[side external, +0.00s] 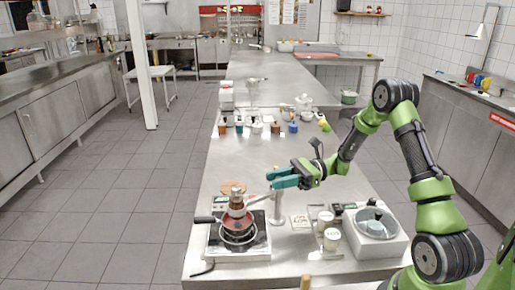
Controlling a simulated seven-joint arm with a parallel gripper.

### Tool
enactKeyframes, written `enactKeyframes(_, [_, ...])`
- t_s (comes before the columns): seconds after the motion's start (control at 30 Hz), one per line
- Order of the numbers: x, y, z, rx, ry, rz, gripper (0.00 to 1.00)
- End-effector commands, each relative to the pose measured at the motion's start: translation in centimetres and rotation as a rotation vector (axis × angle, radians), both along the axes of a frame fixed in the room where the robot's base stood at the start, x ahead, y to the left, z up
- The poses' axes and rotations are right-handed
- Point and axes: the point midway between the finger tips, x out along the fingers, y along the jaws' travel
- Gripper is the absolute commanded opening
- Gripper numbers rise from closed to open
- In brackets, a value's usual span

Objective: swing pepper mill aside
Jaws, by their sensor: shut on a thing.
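My gripper (272,179) has teal fingers and reaches in from the right over the steel counter. It is shut on the top of a slim, pale upright thing, which I take to be the pepper mill (277,207). The mill stands roughly vertical just right of the hot plate, with its lower end at or very near the counter; I cannot tell whether it touches. The fingers hide its top.
To the right are pale jars (331,238) and a white appliance with a round glass lid (376,222). Several small bottles (292,127) stand farther back. Mid-counter is clear.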

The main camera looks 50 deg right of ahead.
Motion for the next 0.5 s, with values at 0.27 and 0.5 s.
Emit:
enactKeyframes(0.27, [0.02,-0.08,0.01,-0.001,-0.002,0.029,0.0])
enactKeyframes(0.5, [0.05,-0.13,-0.05,0.0,-0.001,0.154,0.0])
